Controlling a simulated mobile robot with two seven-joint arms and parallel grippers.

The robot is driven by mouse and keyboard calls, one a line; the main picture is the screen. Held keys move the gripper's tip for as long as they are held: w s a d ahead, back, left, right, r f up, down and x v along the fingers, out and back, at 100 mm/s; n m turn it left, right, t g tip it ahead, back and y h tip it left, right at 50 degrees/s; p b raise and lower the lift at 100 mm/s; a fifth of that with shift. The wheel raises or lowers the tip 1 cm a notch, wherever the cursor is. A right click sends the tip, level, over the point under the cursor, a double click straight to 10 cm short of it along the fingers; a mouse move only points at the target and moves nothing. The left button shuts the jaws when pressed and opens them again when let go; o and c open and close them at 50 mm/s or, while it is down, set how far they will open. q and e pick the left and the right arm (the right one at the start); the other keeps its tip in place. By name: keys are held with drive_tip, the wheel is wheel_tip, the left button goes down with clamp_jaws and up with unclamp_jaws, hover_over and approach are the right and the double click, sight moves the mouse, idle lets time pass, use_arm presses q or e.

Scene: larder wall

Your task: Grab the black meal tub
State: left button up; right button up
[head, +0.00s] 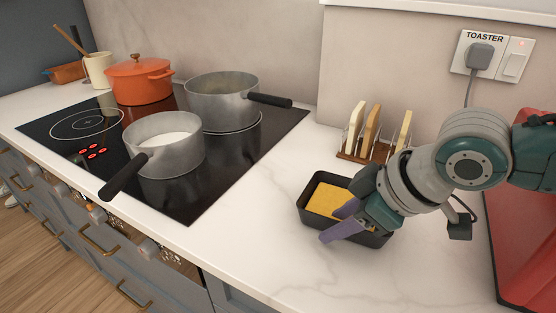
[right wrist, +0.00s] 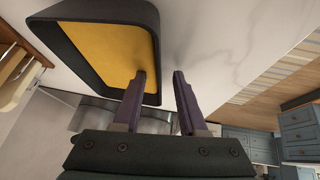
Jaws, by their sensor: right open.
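The black meal tub (head: 306,209) stands on the pale counter, with a flat yellow filling (head: 328,199) inside. It also shows large in the right wrist view (right wrist: 92,12). My right gripper (head: 338,222) is open at the tub's near side. In the right wrist view its purple fingers (right wrist: 159,75) straddle the tub's side wall, one over the yellow filling and one outside on the counter side. I cannot tell whether either finger touches the wall. The gripper and wrist hide part of the tub's right side. My left gripper is not in view.
A rack of boards (head: 373,135) stands behind the tub. The hob (head: 190,195) on the left holds two grey pans, one (head: 165,145) with its handle towards the front, and an orange pot (head: 140,80). A red toaster (head: 525,230) is at the right. Counter is clear left of the tub.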

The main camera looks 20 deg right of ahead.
drive_tip(key=shift+w+a+f, duration=0.1)
drive_tip(key=shift+w+f, duration=0.15)
drive_tip(key=shift+f, duration=0.15)
clamp_jaws()
idle(1.2)
